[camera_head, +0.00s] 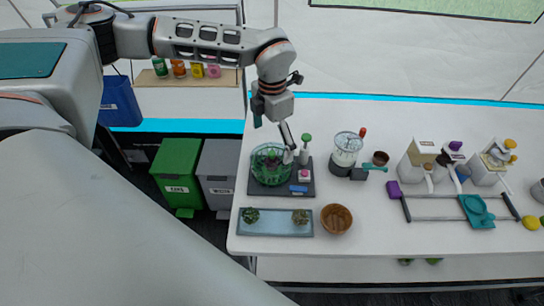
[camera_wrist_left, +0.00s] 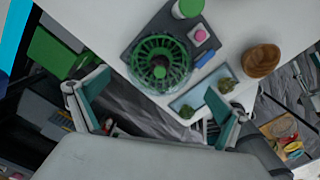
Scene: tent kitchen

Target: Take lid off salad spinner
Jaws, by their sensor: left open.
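The green salad spinner (camera_head: 268,172) stands on a dark tray (camera_head: 262,190) near the left end of the white table. In the left wrist view the spinner (camera_wrist_left: 138,48) shows from above, with a round ribbed top and a green knob (camera_wrist_left: 160,71) at its middle. The frames do not clearly separate lid from bowl. My left gripper (camera_head: 287,145) is above the spinner's right side in the head view. In the left wrist view the left gripper's fingers (camera_wrist_left: 158,95) are wide apart, with nothing between them. My right gripper is not in view.
A green-topped bottle (camera_head: 305,148) and a pink-topped container (camera_head: 304,175) share the tray. A blue tray (camera_head: 275,229) with two small plants and a brown bowl (camera_head: 336,218) stand in front. A clear-jar appliance (camera_head: 347,148) stands right. Bare table lies around the bowl.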

